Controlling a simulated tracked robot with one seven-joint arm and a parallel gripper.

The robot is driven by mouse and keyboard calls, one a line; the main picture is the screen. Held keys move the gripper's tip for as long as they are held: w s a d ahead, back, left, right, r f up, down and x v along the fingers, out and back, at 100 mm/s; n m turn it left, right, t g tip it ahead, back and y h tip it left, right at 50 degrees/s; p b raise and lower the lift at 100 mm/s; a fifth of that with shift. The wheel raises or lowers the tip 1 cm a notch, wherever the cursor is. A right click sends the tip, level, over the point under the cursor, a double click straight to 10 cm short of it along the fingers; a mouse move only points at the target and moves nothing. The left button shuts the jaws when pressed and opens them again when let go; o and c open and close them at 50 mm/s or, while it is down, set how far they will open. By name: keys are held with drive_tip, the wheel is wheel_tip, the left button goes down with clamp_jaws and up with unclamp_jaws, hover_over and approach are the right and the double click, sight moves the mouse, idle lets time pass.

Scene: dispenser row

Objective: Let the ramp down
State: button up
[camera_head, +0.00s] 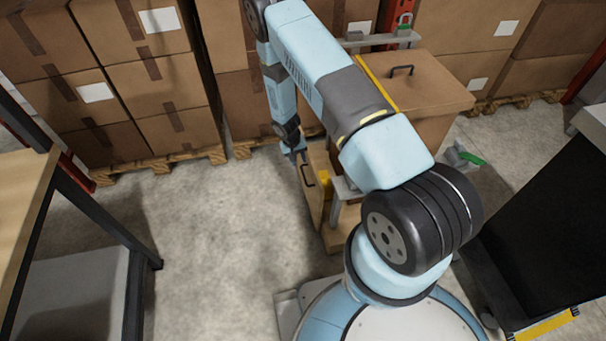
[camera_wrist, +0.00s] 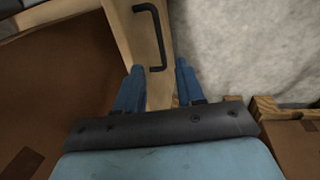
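A narrow wooden panel (camera_head: 317,190) with a black bar handle (camera_head: 307,175) stands upright at the left side of the wooden dispenser (camera_head: 440,98); it looks like the ramp. The panel (camera_wrist: 139,22) and its handle (camera_wrist: 155,38) also show in the wrist view, ahead of my gripper. My gripper (camera_wrist: 160,66) is open, with its two blue fingers apart and nothing held. The handle's near end lies close in front of the gap between the fingertips; I see no clear contact. In the head view my gripper (camera_head: 296,151) is small and just above the handle. My arm hides part of the dispenser.
Stacked cartons (camera_head: 110,85) on pallets line the back. A shelf unit (camera_head: 60,215) stands at left and a black cabinet (camera_head: 550,220) at right. A green-handled item (camera_head: 468,157) is right of the dispenser. The floor (camera_head: 215,235) left of the panel is clear.

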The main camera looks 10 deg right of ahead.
sight(304, 176)
drive_tip(key=f, duration=0.3)
drive_tip(key=d+f, duration=0.1)
drive_tip(key=f, duration=0.3)
drive_tip(key=d+f, duration=0.1)
drive_tip(key=f, duration=0.3)
drive_tip(key=shift+d, duration=0.1)
drive_tip(key=shift+r, duration=0.1)
clamp_jaws()
